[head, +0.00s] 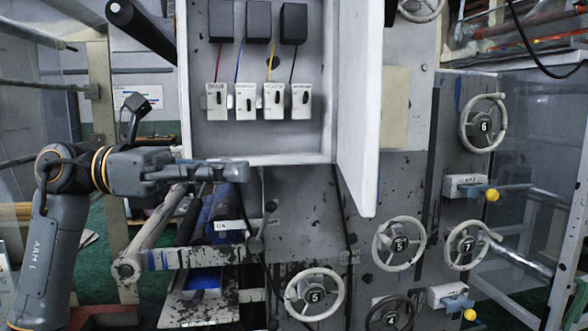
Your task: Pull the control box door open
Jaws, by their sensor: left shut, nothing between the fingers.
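The control box (262,150) is a pale metal case at the upper middle, mounted on a grey panel. Its white door (358,120) stands swung out on the right side, with its lower edge hanging past the box bottom. The inside is exposed, with several white breakers (246,101) in a row and black blocks (258,20) wired above them. My left gripper (240,171) reaches in from the left, just below the box's lower left edge in the picture. It is shut and empty, apart from the door. My right gripper does not show.
Several handwheels, such as a grey one (399,244), and yellow-knobbed valves (491,195) sit on the panel at the lower right. Rollers (226,212) and a horizontal bar (195,258) lie below my left gripper. A black-ended bar (140,28) juts out at the upper left.

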